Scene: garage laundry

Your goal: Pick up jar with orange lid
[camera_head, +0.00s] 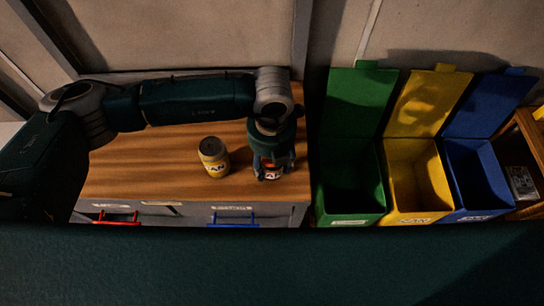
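A jar with an orange lid (272,177) stands on the wooden top of the cabinet, near its right end. Only a bit of orange and part of its pale label show below my gripper. My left gripper (273,171) points down from above, with its fingers on either side of this jar. I cannot tell whether the fingers touch it. The gripper and wrist hide most of the jar. My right gripper is not in view.
Open green (350,205), yellow (413,202) and blue (472,198) bins stand to the right. The cabinet front has red (117,219) and blue (233,222) handles.

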